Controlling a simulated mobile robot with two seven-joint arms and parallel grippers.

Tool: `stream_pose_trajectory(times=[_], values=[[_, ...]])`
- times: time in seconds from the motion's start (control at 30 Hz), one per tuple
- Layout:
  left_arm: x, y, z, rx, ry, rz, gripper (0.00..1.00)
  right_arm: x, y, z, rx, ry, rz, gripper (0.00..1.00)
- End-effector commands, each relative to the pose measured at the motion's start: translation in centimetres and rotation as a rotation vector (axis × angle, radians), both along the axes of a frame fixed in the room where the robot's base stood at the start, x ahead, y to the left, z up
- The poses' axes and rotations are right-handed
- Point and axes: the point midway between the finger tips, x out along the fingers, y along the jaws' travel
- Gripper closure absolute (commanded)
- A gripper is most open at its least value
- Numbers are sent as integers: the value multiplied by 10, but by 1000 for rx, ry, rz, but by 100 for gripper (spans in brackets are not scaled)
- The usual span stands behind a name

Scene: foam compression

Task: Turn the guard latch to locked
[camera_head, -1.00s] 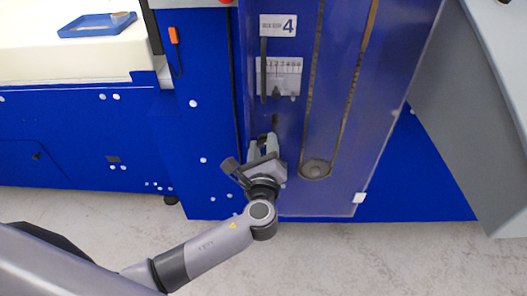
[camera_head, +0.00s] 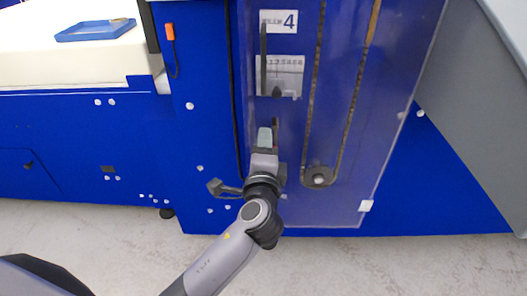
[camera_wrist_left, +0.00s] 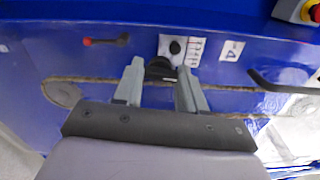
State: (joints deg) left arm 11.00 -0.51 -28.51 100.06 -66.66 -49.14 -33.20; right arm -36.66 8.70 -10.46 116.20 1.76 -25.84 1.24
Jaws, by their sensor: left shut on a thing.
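The guard is a clear panel (camera_head: 345,205) on the blue machine front. My left gripper (camera_head: 265,132) is at its lower left part, in front of the panel, pointing at the machine. In the left wrist view the left gripper (camera_wrist_left: 160,80) has its two grey fingers on either side of a small black latch knob (camera_wrist_left: 160,66), shut on it. In the head view the gripper hides most of that latch, so its angle cannot be told there. My right gripper is not in view.
A label with a 4 (camera_head: 279,21) and a scale plate (camera_head: 281,76) are above the gripper. A belt pulley (camera_head: 318,177) is right of it. A red-tipped lever (camera_wrist_left: 105,41) shows in the wrist view. A blue tray (camera_head: 95,29) lies at upper left. The floor in front is clear.

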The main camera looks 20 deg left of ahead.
Motion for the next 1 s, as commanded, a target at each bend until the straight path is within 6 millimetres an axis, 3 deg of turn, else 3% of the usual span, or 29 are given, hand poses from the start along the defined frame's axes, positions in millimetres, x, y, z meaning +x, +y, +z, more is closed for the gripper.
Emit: stream_pose_trajectory(times=[0.33,0.83,0.87,0.9,1.0], values=[[0,0,-1,-112,-30,2,90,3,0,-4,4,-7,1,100],[0,0,0,-126,-34,1,90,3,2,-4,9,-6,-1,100],[0,0,0,-126,-34,1,50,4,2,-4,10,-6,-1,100],[0,0,0,-125,-34,1,37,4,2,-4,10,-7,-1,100],[0,0,0,-124,-35,1,34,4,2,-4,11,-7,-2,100]])
